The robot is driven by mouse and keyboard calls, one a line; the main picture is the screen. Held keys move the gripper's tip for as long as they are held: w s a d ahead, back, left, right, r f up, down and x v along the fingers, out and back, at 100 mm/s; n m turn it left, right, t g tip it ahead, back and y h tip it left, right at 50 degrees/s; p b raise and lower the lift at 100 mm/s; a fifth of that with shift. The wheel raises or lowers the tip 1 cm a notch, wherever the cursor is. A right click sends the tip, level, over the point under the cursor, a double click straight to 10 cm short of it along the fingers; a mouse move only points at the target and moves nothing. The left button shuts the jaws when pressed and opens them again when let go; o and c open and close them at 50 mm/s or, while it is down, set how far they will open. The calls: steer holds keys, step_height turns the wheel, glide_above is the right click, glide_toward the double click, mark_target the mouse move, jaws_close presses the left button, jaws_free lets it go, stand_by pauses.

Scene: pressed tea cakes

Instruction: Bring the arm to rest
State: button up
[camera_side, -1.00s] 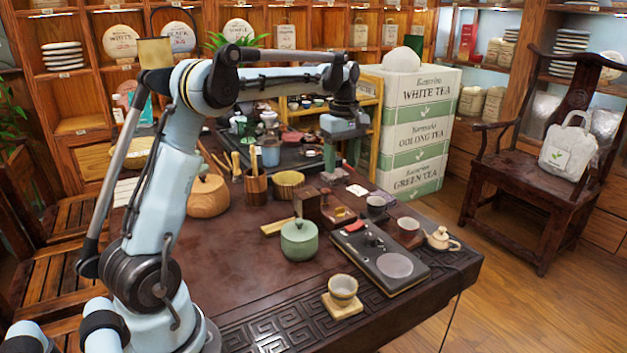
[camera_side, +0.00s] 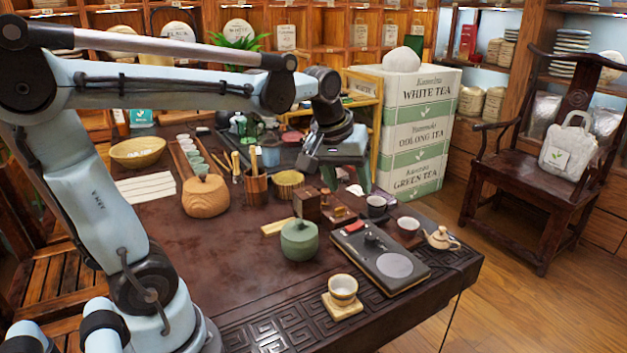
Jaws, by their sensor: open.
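My gripper (camera_side: 345,180) hangs over the far right part of the dark tea table (camera_side: 235,270), fingers pointing down behind the small wooden box (camera_side: 307,204). Its jaws are open and I see nothing held between them. My forearm stretches level across the upper left of the view, and my elbow is at the top left edge. A pale round object (camera_side: 402,60) lies on top of the stacked tea boxes, right of the gripper.
Below the gripper stand a green lidded jar (camera_side: 299,240), small cups (camera_side: 376,205), a black tray (camera_side: 375,262) and a teapot (camera_side: 441,239). A wooden pot (camera_side: 206,197) and yellow bowl (camera_side: 137,152) stand left. White tea boxes (camera_side: 418,135) rise right. The table's front left is bare.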

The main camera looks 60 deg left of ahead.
steer(key=s+d+f+m+t, duration=0.3)
steer(key=s+d+f+m, duration=0.2)
steer(key=s+d+m, duration=0.1)
steer(key=shift+s+d+m+h, duration=0.2)
steer(key=shift+s+m+h, duration=0.2)
steer(key=shift+s+m, duration=0.35)
